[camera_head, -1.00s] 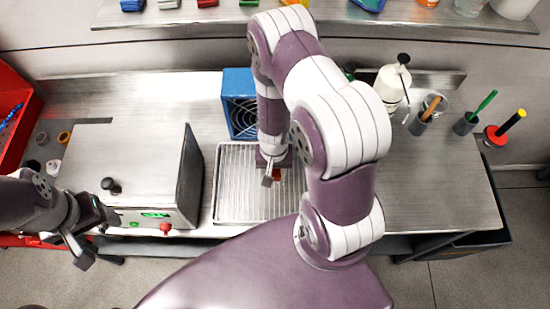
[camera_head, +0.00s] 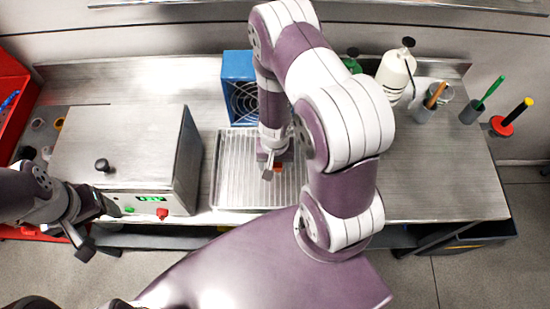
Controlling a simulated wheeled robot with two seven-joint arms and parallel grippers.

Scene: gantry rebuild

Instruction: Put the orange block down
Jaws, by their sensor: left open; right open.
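The orange block (camera_head: 278,167) is a small orange-red patch at the tip of my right gripper (camera_head: 271,169), over the ribbed metal tray (camera_head: 230,185). Most of the block is hidden by the fingers and wrist. My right gripper points down and is open around or just beside the block; I cannot tell which. The block appears to rest on the tray, though contact is not clear. My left gripper (camera_head: 97,230) is open and empty at the lower left, in front of the grey box device.
A grey box device (camera_head: 130,145) with a green display stands left of the tray. A blue fan box (camera_head: 238,90) is behind it. A white bottle (camera_head: 393,72), tool cups (camera_head: 424,112) and a red-based peg (camera_head: 502,125) stand at the right. The bench right of my arm is clear.

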